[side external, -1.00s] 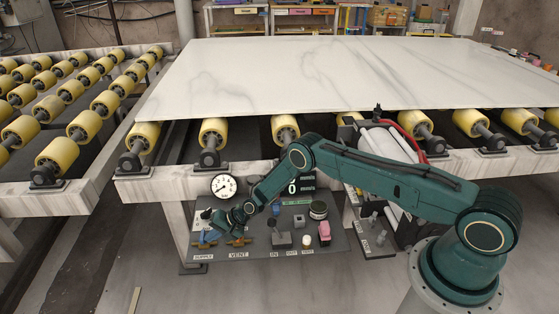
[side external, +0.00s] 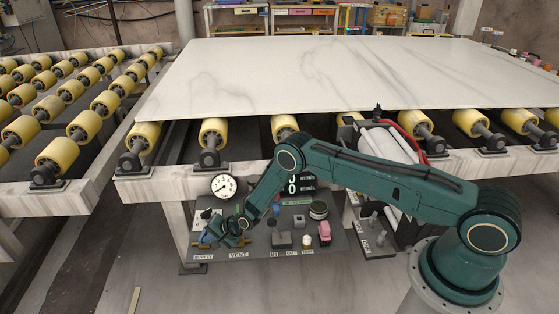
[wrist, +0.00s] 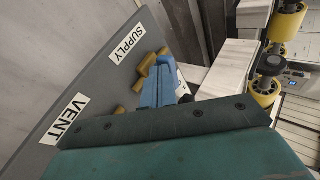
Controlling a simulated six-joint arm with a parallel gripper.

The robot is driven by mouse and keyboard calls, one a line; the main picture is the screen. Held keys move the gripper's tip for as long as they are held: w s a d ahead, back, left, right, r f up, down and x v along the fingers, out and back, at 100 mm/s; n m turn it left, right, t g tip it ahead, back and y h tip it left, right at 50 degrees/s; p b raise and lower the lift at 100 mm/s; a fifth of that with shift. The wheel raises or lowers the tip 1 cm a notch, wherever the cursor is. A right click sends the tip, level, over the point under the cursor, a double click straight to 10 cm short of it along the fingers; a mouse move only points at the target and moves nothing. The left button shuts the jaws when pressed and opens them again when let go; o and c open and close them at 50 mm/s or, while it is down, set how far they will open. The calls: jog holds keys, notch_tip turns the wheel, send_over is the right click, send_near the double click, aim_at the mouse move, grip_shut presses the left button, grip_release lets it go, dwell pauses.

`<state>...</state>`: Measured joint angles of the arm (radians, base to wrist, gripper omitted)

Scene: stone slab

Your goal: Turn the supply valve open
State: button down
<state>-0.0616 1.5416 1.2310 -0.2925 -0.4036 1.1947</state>
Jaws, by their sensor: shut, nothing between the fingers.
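The supply valve (side external: 204,244) sits at the left end of the grey control panel, above the SUPPLY label. In the wrist view its brass body (wrist: 146,74) shows beside the SUPPLY label, with a blue bar-like handle (wrist: 158,88) in front of it. My gripper (side external: 217,232) is shut and empty, pointing down at the valve from the right. Its teal housing fills the bottom of the wrist view and hides its fingertips, so I cannot tell whether they touch the handle. The vent valve (wrist: 122,112) is partly hidden by my gripper.
The grey panel (side external: 262,248) also carries a dark switch (side external: 281,240), a pink control (side external: 324,231) and a round dark knob (side external: 318,210). A pressure gauge (side external: 223,187) is mounted above it. A marble slab (side external: 330,75) lies on the rollers behind.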

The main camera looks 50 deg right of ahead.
aim_at(200, 242)
jog(key=m+h, duration=0.1)
jog(key=a+m+h, duration=0.1)
jog(key=m+h, duration=0.1)
jog(key=m, duration=0.1)
jog(key=shift+a+t, duration=0.3)
jog(key=shift+t, duration=0.1)
jog(key=m+h, duration=0.1)
jog(key=m, duration=0.1)
jog(key=a+m+h, duration=0.1)
jog(key=m+h, duration=0.1)
jog(key=shift+w+a, duration=0.15)
jog(key=shift+w, duration=0.25)
jog(key=shift+h, duration=0.3)
jog(key=shift+w+a, duration=0.5)
jog(key=shift+w, duration=0.3)
jog(key=shift+w+d, duration=0.1)
jog(key=shift+d, duration=0.05)
